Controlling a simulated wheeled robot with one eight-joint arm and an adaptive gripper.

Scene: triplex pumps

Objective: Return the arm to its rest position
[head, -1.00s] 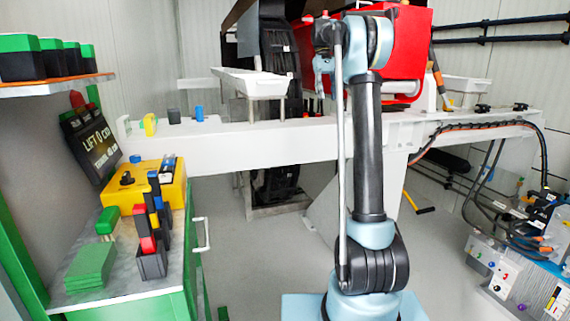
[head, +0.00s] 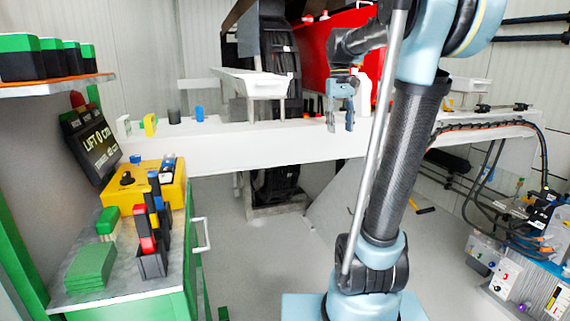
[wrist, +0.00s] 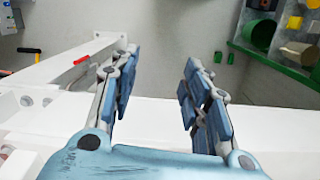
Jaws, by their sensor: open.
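My gripper (head: 340,115) hangs pointing down in front of the white beam in the head view, right of the white trough. In the wrist view my gripper (wrist: 155,85) has its two blue-padded fingers wide apart.
The white beam (head: 260,140) crosses behind my arm, with a white trough (head: 255,84) above it. A yellow control box (head: 150,185) stands on the green bench at left. A panel with cables (head: 510,275) stands at right. Grey floor is open before the beam.

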